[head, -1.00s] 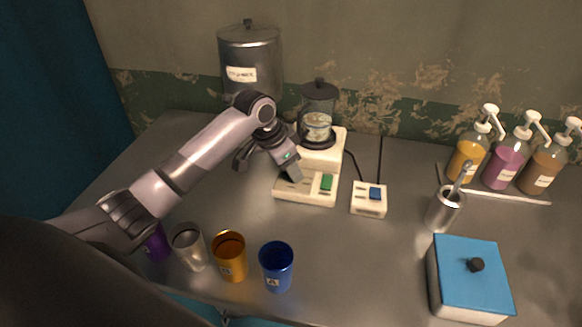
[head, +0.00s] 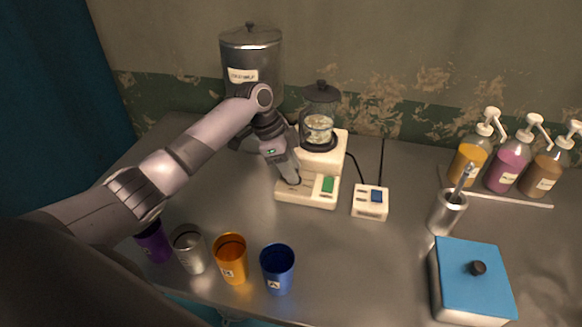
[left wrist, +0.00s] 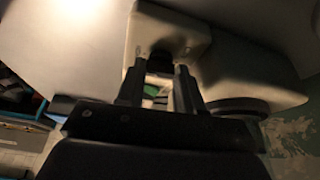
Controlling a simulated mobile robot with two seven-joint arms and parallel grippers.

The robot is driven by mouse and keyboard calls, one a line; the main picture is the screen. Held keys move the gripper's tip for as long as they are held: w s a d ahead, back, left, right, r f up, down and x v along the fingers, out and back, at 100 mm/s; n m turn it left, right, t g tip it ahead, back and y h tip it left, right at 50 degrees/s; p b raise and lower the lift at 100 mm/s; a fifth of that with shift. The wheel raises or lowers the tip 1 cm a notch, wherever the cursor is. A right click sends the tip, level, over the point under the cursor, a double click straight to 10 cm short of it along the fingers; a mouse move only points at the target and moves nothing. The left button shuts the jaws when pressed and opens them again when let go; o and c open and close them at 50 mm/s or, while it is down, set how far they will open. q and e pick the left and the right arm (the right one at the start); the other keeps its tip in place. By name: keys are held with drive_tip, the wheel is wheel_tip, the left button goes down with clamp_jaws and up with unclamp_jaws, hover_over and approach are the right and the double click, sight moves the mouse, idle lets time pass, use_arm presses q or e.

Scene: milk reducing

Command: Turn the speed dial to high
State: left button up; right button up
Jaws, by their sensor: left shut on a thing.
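The cream blender base (head: 322,199) stands at the back middle of the table, with a green switch (head: 328,185) on its front right. A glass jar (head: 319,127) with a dark lid sits on top of it. My left gripper (head: 291,182) reaches down onto the left part of the base's front panel. It is shut on the speed dial, which the fingers mostly hide. In the left wrist view the fingers (left wrist: 160,85) close over a dark knob (left wrist: 163,55) on the cream base (left wrist: 180,32), with the green switch between them. My right gripper is not in view.
A small box with a blue switch (head: 370,201) sits right of the base. Purple, silver, orange (head: 231,259) and blue (head: 277,269) cups line the front. A steel dispenser (head: 252,60) stands behind my arm. Pump bottles, a utensil cup (head: 446,213) and a blue-lidded box (head: 472,280) are right.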

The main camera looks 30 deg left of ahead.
sight(280, 180)
use_arm(q)
drive_tip(key=shift+r, duration=0.1)
idle(0.3)
drive_tip(key=o, duration=1)
drive_tip(key=shift+o, duration=0.2)
drive_tip(key=w+v, duration=0.1)
drive_tip(key=v, duration=0.6)
drive_tip(key=shift+s+b, duration=0.4)
drive_tip(key=shift+s, duration=0.05)
drive_tip(key=shift+a, duration=0.1)
